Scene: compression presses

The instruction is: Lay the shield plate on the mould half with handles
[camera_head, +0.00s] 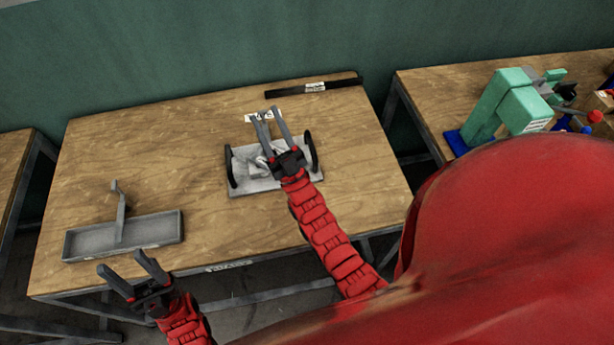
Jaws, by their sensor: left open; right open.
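The mould half with handles (238,187) is a grey plate with black curved handles at its left and right sides, in the middle of the wooden table. A lighter grey raised shape (258,171) shows on it, partly hidden by my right gripper; I cannot tell whether this is the shield plate or part of the mould. My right gripper (263,112) is open, its fingers reaching over the mould half towards its far edge. I cannot tell whether they touch anything. My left gripper (119,259) is open and empty at the table's front left edge.
A shallow grey tray (155,230) with an upright grey handle lies at the table's front left, just beyond my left gripper. A black bar (340,85) lies at the back right. A green press (500,105) stands on the right-hand table. The wooden table's (140,140) back left is clear.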

